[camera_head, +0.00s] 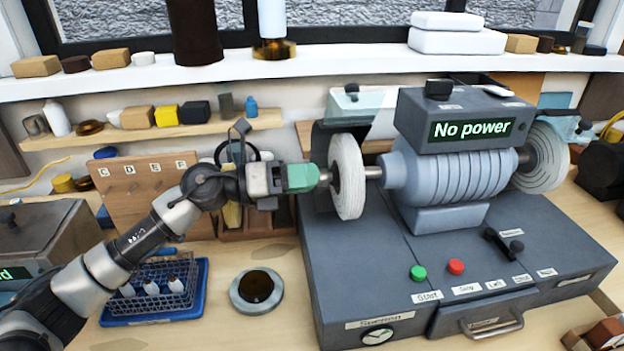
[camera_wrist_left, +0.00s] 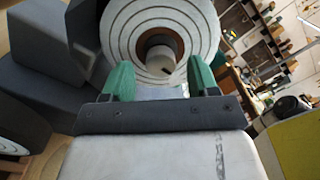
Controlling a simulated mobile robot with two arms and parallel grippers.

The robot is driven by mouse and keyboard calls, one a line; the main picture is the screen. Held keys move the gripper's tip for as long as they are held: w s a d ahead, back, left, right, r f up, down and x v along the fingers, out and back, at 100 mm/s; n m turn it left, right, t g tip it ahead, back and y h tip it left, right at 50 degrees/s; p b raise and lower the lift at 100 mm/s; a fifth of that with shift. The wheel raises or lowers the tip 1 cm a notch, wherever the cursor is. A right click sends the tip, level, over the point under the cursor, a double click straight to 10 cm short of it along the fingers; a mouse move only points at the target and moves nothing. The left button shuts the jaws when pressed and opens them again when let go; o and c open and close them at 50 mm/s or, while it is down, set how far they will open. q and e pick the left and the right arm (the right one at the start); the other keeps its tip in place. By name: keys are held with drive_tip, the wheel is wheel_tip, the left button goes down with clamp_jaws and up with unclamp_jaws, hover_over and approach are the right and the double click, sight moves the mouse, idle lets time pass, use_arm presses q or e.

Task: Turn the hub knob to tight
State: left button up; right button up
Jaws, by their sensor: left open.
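The hub knob (camera_wrist_left: 158,56) is a small grey cylinder at the centre of the white ringed left wheel (camera_wrist_left: 124,40) of the grinding machine. In the head view that wheel (camera_head: 348,180) is seen nearly edge-on, with the knob mostly hidden by my gripper. My left gripper (camera_head: 325,177), with green fingers, points at the wheel's centre from the left. In the left wrist view its fingers (camera_wrist_left: 161,76) are apart, one on each side of the knob's lower part. I cannot tell whether they touch it. My right gripper is not in view.
The machine's screen (camera_head: 472,131) reads "No power". Its grey base (camera_head: 380,260) carries a green button (camera_head: 417,272) and a red button (camera_head: 456,266). A lettered wooden board (camera_head: 135,185), a blue tray (camera_head: 190,308) and a round dish (camera_head: 256,290) stand around my left arm.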

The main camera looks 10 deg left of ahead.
use_arm(q)
drive_tip(key=b+v, duration=0.2)
drive_tip(key=v, duration=0.7)
drive_tip(key=shift+a+b, duration=0.15)
drive_tip(key=shift+b, duration=0.15)
drive_tip(key=shift+s+f, duration=0.1)
